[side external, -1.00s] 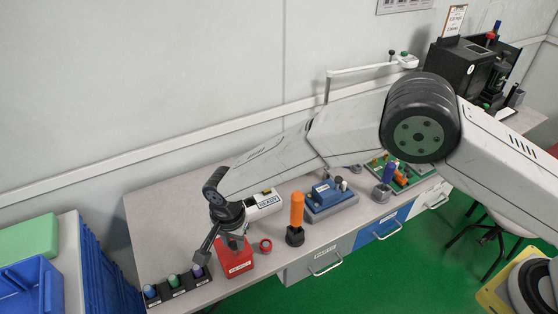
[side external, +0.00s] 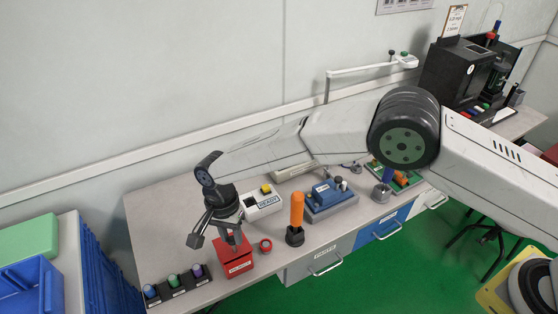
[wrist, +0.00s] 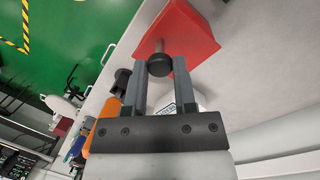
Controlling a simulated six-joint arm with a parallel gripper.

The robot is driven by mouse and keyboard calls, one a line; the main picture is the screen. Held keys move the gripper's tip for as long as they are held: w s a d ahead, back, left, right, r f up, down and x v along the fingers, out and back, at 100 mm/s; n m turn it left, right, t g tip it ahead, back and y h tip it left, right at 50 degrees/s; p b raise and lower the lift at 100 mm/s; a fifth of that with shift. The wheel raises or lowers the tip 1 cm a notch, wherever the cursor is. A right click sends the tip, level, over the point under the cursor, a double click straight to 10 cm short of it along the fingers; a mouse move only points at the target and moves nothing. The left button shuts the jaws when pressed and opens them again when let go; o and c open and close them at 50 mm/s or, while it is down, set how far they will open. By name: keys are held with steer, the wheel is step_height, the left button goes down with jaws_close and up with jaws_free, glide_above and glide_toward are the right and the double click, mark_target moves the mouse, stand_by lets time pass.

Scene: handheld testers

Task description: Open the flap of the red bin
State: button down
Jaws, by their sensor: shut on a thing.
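The red bin (side external: 237,267) stands near the front left of the bench, with a white label on its front. My gripper (side external: 235,245) is above it, with its fingers pointing down at the top of the bin. In the wrist view my gripper (wrist: 160,72) is shut on a round black knob (wrist: 160,64), which sits between the fingertips. A thin stem joins the knob to the red surface (wrist: 185,30). My gripper partly hides the top of the bin in the side view, so I cannot tell how far the flap is raised.
A rack (side external: 178,283) with coloured-topped items lies left of the bin. A small red ring (side external: 265,246) and an orange-handled tool (side external: 297,212) stand to its right. A white READY box (side external: 262,204) is behind. A blue device (side external: 329,196) stands further right.

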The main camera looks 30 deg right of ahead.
steer(key=shift+w+r+g, duration=0.25)
steer(key=shift+w+g, duration=0.35)
steer(key=shift+w+r+g, duration=0.25)
steer(key=shift+w+g, duration=0.1)
steer(key=shift+g, duration=0.35)
steer(key=shift+c, duration=2.1)
jaws_free()
steer(key=shift+r, duration=0.1)
step_height(320, 180, up, 12)
steer(key=w, duration=0.1)
steer(key=shift+w+f, duration=0.25)
steer(key=shift+w, duration=0.15)
steer(key=shift+d, duration=0.1)
